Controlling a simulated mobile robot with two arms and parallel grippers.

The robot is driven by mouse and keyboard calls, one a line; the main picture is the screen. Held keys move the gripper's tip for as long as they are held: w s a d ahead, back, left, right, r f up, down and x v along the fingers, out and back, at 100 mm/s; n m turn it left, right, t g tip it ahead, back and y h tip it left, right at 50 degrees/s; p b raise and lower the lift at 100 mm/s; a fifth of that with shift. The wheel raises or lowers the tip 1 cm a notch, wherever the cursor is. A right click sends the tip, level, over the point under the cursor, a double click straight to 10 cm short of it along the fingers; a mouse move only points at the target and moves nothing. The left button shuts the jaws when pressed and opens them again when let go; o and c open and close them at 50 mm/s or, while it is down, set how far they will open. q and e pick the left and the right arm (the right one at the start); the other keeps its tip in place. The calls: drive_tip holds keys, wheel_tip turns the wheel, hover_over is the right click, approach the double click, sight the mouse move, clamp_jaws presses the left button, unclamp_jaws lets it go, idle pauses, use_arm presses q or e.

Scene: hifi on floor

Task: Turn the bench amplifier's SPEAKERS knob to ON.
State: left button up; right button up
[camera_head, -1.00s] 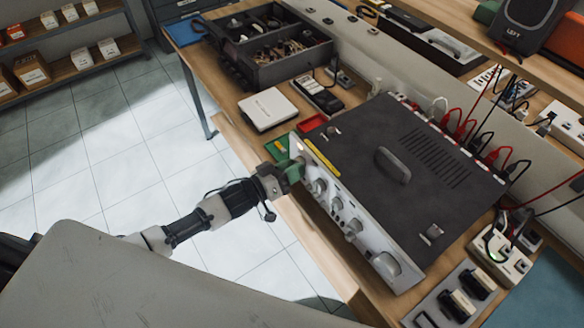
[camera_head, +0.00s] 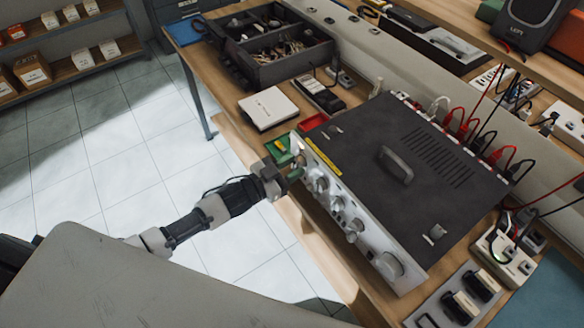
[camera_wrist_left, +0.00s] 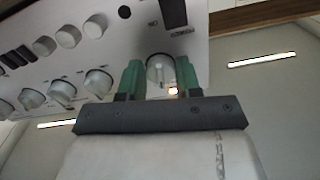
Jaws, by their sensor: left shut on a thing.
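The bench amplifier (camera_head: 400,165) is a wide box with a dark top and a silver front panel that bears several knobs. My left gripper (camera_head: 291,173) is at the far left end of that panel. In the left wrist view its two green fingers (camera_wrist_left: 160,80) are shut on a round silver knob (camera_wrist_left: 160,66), one finger on each side. A small lit lamp (camera_wrist_left: 173,91) shows beside this knob. My right gripper is not in view.
Other knobs (camera_wrist_left: 96,26) sit close by on the panel. A red tray (camera_head: 314,121), a white box (camera_head: 268,108) and a dark parts organizer (camera_head: 275,50) are on the bench behind. Cables (camera_head: 465,125) crowd the amplifier's rear. Open floor lies left of the bench.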

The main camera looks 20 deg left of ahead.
use_arm(q)
drive_tip(key=shift+w+a+r+m+b, duration=0.1)
drive_tip(key=shift+m+b, duration=0.2)
drive_tip(key=shift+m, duration=1.6)
drive_tip(key=o, duration=0.9)
drive_tip(key=b+v, duration=0.2)
drive_tip(key=v, duration=0.8)
drive_tip(key=shift+s+a, duration=0.25)
drive_tip(key=shift+s, duration=0.1)
